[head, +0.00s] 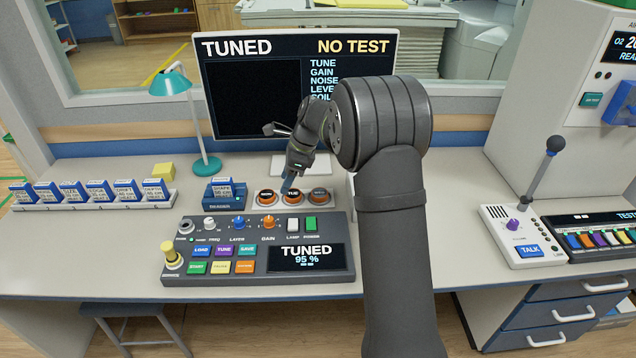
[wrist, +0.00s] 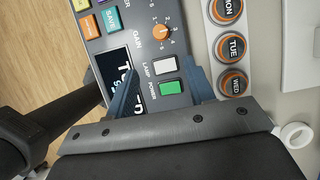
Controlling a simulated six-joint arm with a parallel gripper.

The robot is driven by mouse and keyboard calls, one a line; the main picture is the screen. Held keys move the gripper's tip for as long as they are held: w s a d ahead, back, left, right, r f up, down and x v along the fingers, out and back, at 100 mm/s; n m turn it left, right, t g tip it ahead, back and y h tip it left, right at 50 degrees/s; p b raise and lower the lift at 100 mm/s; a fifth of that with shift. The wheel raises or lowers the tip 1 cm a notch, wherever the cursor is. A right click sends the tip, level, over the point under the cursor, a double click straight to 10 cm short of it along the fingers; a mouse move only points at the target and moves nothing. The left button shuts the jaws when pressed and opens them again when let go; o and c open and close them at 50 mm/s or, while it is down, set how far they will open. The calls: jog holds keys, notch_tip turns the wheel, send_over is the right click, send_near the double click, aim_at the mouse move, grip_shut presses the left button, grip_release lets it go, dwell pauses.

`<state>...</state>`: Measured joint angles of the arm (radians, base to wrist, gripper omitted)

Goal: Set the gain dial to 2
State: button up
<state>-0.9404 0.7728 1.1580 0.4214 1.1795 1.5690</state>
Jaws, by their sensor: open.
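The gain dial (head: 268,222) is a small orange knob on the grey console (head: 200,284), right of the blue layer dial. It also shows in the wrist view (wrist: 166,30) with numbers around it and the word GAIN beside it. Which number it points to is too small to tell. My gripper (head: 287,188) hangs behind the dial in the head view, in front of the day buttons. In the wrist view my gripper (wrist: 163,80) has its two blue fingers apart and empty, with the dial beyond the tips and touching neither finger.
White lamp and green power buttons (head: 310,223) sit right of the dial. Round orange day buttons (head: 268,197) lie behind the console. The console display (head: 306,257) reads TUNED 95 %. The monitor (head: 222,90) reads TUNED and NO TEST. A teal lamp (head: 170,84) stands at the left.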

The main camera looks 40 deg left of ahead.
aim_at(269, 219)
jog(key=x, duration=1.5)
jog(key=shift+f, duration=0.3)
jog(key=c, duration=1)
